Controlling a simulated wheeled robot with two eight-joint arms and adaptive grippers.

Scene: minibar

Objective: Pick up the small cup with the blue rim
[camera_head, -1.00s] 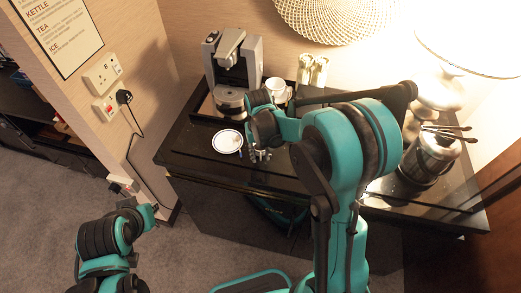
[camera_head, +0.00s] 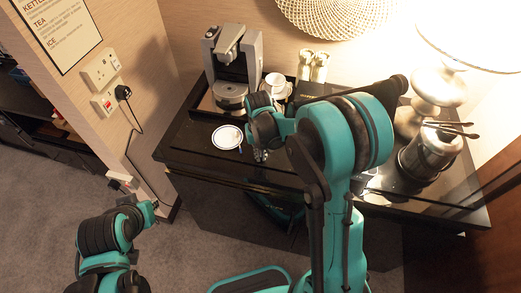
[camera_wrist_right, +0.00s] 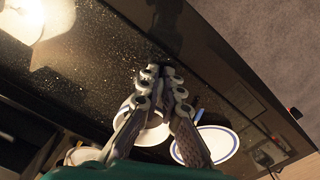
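My right gripper (camera_head: 261,152) is low over the front of the dark counter. In the wrist view its two fingers (camera_wrist_right: 161,72) converge, with their tips close together. A white round cup or bowl (camera_wrist_right: 152,134) shows behind and between the fingers, partly hidden; I cannot tell if they touch it, or its rim colour. A white plate with a blue rim (camera_wrist_right: 218,143) lies beside it and also shows in the head view (camera_head: 227,137). Another white cup (camera_head: 275,83) stands by the coffee machine. My left gripper (camera_head: 147,211) is away from the counter, its opening unclear.
A coffee machine (camera_head: 233,67) stands at the back left of the counter (camera_head: 185,155). Two small holders (camera_head: 313,66) stand behind. An ice bucket with tongs (camera_head: 428,153) and a lamp (camera_head: 438,92) fill the right side. Wall sockets (camera_head: 103,85) are at left.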

